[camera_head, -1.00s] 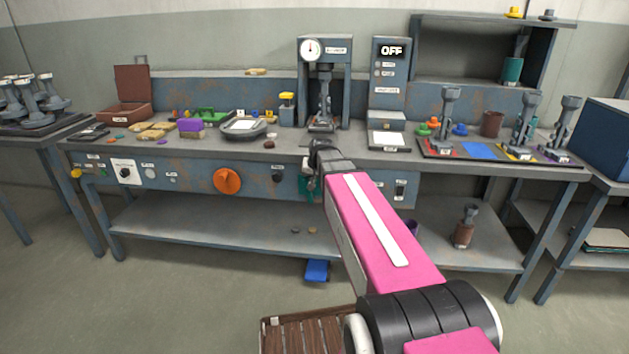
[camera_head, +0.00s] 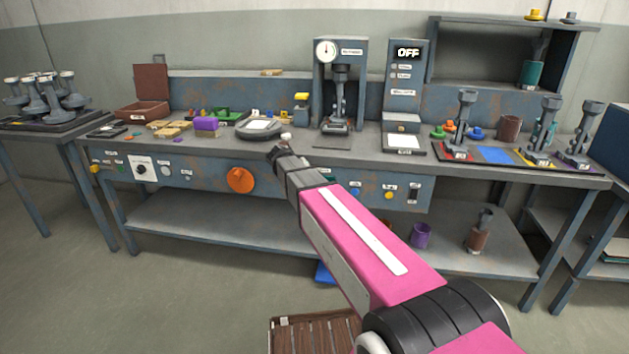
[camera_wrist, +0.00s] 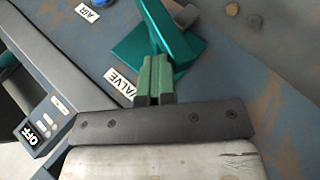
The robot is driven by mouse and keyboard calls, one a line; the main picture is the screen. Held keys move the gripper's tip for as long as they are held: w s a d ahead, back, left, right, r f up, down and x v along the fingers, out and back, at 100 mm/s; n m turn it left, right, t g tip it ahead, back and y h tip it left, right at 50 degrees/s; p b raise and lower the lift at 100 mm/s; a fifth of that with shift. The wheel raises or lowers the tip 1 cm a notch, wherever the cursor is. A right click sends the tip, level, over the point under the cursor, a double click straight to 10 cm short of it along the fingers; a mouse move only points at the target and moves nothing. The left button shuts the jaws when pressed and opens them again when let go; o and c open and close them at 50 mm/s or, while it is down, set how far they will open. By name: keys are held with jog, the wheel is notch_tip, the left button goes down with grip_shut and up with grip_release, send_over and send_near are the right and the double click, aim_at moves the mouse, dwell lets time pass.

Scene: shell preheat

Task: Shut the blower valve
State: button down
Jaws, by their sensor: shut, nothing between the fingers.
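The blower valve is a teal lever on a square teal plate (camera_wrist: 150,45), beside a label reading VALVE (camera_wrist: 121,87). In the head view only a small teal part (camera_head: 327,173) shows on the bench's front panel, right of my gripper and partly behind my arm. My gripper (camera_wrist: 154,62) has its green finger pads together in the wrist view, with nothing between them. The pads overlap the lower part of the plate and lie just below the lever in that picture; I cannot tell whether they touch it. In the head view my gripper (camera_head: 277,152) is at the bench's front edge.
An orange knob (camera_head: 240,180) sits on the front panel, left of my gripper. A blue button (camera_head: 355,191) is on the panel to the right. A dark display box (camera_head: 406,90) reads OFF. A press with a gauge (camera_head: 340,85) stands behind the arm.

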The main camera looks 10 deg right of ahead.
jog(key=shift+w+a+f+h, duration=0.2)
jog(key=shift+a+f+h, duration=0.2)
jog(key=shift+h, duration=0.3)
jog(key=shift+a+f, duration=0.35)
jog(key=shift+f, duration=0.2)
jog(key=shift+w+a+f, duration=0.1)
jog(key=shift+f, duration=0.05)
jog(key=w+r+v, duration=0.1)
jog(key=v, duration=1.1)
jog(key=shift+d+r, duration=0.2)
jog(key=shift+r, duration=0.05)
jog(key=shift+s, duration=0.1)
